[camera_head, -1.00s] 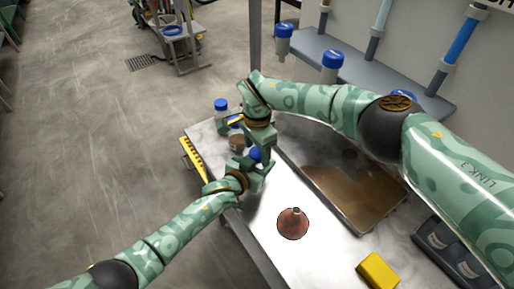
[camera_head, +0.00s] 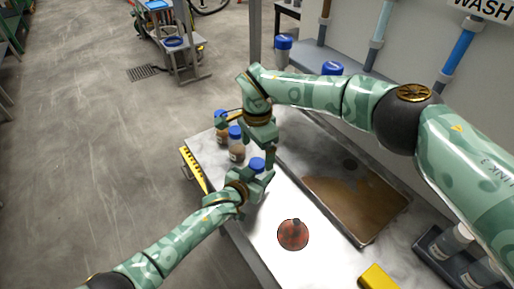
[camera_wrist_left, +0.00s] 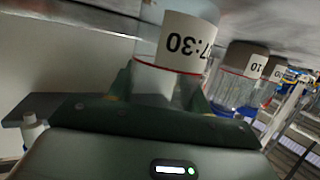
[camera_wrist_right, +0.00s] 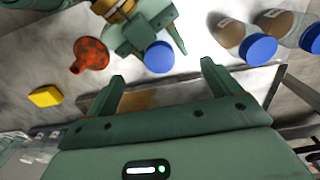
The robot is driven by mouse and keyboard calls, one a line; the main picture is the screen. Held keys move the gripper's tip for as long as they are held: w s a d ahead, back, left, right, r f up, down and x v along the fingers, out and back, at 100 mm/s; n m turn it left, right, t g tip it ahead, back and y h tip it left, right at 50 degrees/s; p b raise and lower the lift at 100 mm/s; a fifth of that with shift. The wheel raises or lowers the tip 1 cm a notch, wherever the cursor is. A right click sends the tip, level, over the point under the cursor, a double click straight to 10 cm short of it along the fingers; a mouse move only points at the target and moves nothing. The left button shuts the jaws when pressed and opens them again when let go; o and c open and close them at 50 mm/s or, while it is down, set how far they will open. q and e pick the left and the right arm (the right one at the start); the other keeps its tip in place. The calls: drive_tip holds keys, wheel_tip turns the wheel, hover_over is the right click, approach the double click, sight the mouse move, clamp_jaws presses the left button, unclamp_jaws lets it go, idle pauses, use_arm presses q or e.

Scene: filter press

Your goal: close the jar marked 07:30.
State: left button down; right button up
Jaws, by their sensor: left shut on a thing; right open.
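The jar marked 07:30 (camera_wrist_left: 187,45) is between the fingers of my left gripper (camera_wrist_left: 165,85), which is shut on it; its label shows upside down in the left wrist view. In the head view its blue lid (camera_head: 257,163) shows at my left gripper (camera_head: 250,183), over the table's left part. The same lid is on top in the right wrist view (camera_wrist_right: 159,57); how tightly it sits cannot be told. My right gripper (camera_head: 248,148) is open and empty above the lid. In its wrist view the lid lies just beyond the gap between its fingertips (camera_wrist_right: 163,73).
Two more blue-lidded jars, one nearer (camera_head: 237,151) and one farther (camera_head: 221,133), stand close behind. A red funnel (camera_head: 293,235), a yellow block (camera_head: 378,277) and a tray of brown liquid (camera_head: 350,205) are to the right. A bottle rack (camera_head: 428,246) is at far right.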

use_arm(q)
drive_tip(key=c, duration=0.6)
unclamp_jaws()
drive_tip(key=shift+o, duration=0.2)
use_arm(e)
wheel_tip(320, 180, up, 12)
use_arm(q)
drive_tip(key=shift+s+a, duration=0.1)
drive_tip(key=p+v, duration=0.1)
drive_tip(key=v, duration=0.1)
drive_tip(key=p+v, duration=0.1)
drive_tip(key=v, duration=0.2)
drive_tip(key=p+v, duration=0.1)
drive_tip(key=v, duration=0.2)
drive_tip(key=shift+s+r+p, duration=0.1)
drive_tip(key=shift+r+p, duration=0.2)
drive_tip(key=p+v, duration=0.1)
drive_tip(key=v, duration=0.6)
drive_tip(key=shift+s+a, duration=0.25)
drive_tip(key=shift+s, duration=0.1)
use_arm(e)
wheel_tip(320, 180, up, 6)
drive_tip(key=shift+s, duration=0.1)
